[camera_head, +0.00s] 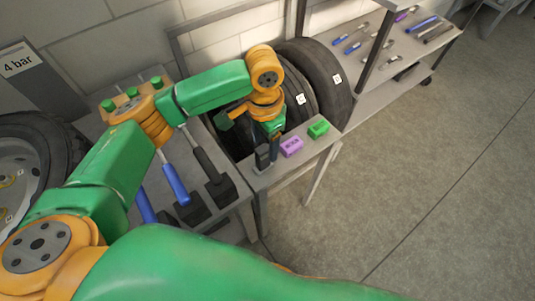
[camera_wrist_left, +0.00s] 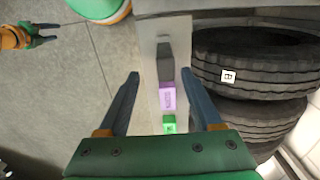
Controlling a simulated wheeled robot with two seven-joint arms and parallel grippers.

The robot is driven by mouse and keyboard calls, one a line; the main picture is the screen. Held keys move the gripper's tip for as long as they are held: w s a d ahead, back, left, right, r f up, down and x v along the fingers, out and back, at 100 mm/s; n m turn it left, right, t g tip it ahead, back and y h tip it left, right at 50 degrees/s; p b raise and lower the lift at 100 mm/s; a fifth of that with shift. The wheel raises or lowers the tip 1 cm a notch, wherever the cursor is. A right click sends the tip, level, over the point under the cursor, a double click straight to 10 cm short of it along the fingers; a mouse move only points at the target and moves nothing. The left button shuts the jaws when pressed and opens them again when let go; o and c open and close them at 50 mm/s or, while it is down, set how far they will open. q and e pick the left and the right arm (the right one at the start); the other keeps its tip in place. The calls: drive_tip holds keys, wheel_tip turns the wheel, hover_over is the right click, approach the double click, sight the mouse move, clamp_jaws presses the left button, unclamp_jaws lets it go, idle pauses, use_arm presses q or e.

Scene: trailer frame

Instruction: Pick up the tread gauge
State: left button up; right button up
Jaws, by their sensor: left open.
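A small narrow bench holds a purple box-shaped device (camera_head: 291,147) with dark markings, a green one (camera_head: 318,128) and a dark grey block. In the left wrist view the dark block (camera_wrist_left: 164,64), the purple device (camera_wrist_left: 167,97) and the green device (camera_wrist_left: 169,126) lie in a row. I cannot tell which is the tread gauge. My left gripper (camera_head: 268,152) is open and empty, pointing down over the dark block's end of the bench; its fingers (camera_wrist_left: 159,76) show either side of the row. My right gripper (camera_wrist_left: 54,32) appears far off, open and empty.
Stacked tyres (camera_wrist_left: 252,75) stand right beside the bench (camera_head: 312,146). Mallets (camera_head: 220,190) lie on a neighbouring table at left. A shelf (camera_head: 352,62) with several pens and tools stands at the back. A "4 bar" sign (camera_head: 20,63) is at left. The floor (camera_head: 430,170) at right is clear.

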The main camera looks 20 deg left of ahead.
sight(263, 157)
use_arm(q)
drive_tip(key=f, duration=0.7)
drive_tip(key=shift+w+a+f, duration=0.15)
drive_tip(key=shift+a+f, duration=0.05)
drive_tip(key=shift+a, duration=0.2)
clamp_jaws()
